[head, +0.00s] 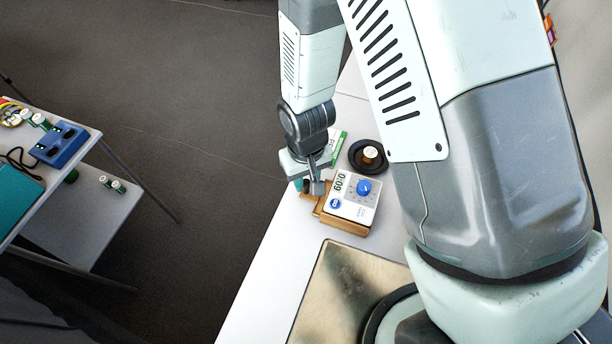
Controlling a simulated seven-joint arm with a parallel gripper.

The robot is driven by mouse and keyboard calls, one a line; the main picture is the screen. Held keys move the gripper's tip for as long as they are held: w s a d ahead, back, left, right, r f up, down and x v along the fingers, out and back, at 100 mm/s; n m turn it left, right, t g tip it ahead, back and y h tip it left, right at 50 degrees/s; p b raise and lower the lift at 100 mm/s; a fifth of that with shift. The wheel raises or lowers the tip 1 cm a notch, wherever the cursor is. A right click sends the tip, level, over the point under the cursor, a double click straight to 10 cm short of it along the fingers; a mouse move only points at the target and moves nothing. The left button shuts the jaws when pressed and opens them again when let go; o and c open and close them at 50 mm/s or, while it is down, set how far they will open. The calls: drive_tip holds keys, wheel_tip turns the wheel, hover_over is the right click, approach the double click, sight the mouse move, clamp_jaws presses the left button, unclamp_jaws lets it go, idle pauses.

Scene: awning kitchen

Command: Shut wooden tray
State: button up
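The wooden tray (345,224) lies on the white table, near its left edge. A white timer (353,197) with a blue dial and a display covers most of it, so only brown wooden edges show. My gripper (316,190) points down at the left side of the tray, beside the timer. Its fingers are small here and partly hidden by the wrist, and I cannot tell whether they are apart or touch the tray. A bit of teal shows by the fingers.
A metallic plate (335,290) is in front. Another table (90,150) with a blue device (60,145) stands at far left.

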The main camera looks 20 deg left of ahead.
clamp_jaws()
drive_tip(key=shift+d, duration=1.3)
drive_tip(key=shift+o, duration=2.1)
unclamp_jaws()
